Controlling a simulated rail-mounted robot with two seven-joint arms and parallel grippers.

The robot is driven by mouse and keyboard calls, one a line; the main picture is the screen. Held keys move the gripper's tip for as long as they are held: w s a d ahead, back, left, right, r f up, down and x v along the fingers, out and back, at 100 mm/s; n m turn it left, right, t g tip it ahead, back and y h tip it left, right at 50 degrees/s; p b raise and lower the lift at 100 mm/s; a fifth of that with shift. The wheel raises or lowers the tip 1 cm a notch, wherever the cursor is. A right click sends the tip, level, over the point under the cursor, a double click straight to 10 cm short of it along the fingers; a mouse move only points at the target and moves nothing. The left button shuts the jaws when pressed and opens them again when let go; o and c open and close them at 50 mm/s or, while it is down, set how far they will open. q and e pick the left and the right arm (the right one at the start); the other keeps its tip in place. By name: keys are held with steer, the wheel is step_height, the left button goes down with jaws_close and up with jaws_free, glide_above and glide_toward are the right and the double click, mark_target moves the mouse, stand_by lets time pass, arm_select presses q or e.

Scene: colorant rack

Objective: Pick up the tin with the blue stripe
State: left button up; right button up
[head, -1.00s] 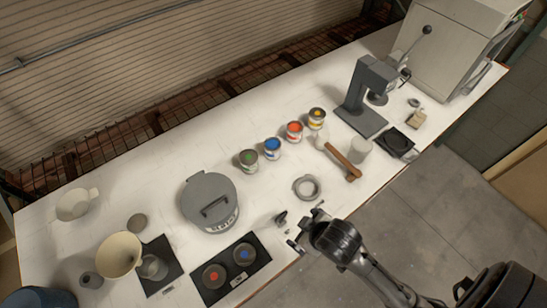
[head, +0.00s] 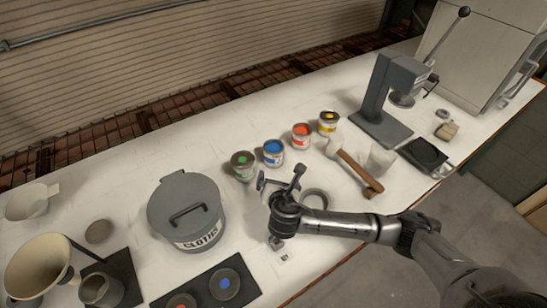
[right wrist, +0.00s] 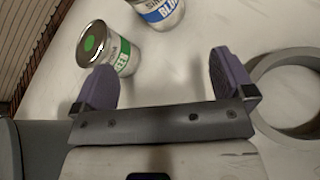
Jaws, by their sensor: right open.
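The tin with the blue stripe (head: 273,153) stands upright on the white table in a row of tins, between the green tin (head: 243,165) and the red tin (head: 301,136). In the right wrist view the blue-striped tin (right wrist: 158,12) is at the top edge, partly cut off, and the green tin (right wrist: 105,48) is nearer, ahead of the left finger. My right gripper (head: 279,180) is open and empty, just in front of the blue and green tins, touching neither as far as I can see. Its two purple-padded fingers (right wrist: 165,85) are wide apart. My left gripper is not in view.
A grey lidded cloths bin (head: 187,213) stands at left. The table behind the tins is clear.

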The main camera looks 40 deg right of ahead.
mark_target(275, 161)
steer(key=n, duration=0.3)
steer(key=shift+d, duration=0.1)
steer(key=shift+w+d+f+n, duration=0.2)
steer(key=shift+w+n, duration=0.15)
steer(key=shift+n, duration=0.15)
steer(key=b+x, duration=0.1)
steer(key=x, duration=0.7)
steer(key=shift+r+b, duration=0.1)
steer(key=shift+b, duration=0.2)
steer(key=b+x, duration=0.1)
steer(key=x, duration=0.3)
steer(key=shift+w+d, duration=0.15)
steer(key=shift+d, duration=0.1)
steer(key=shift+w+d, duration=0.15)
steer(key=shift+w, duration=0.05)
steer(key=shift+c, duration=0.5)
steer(key=c, duration=0.9)
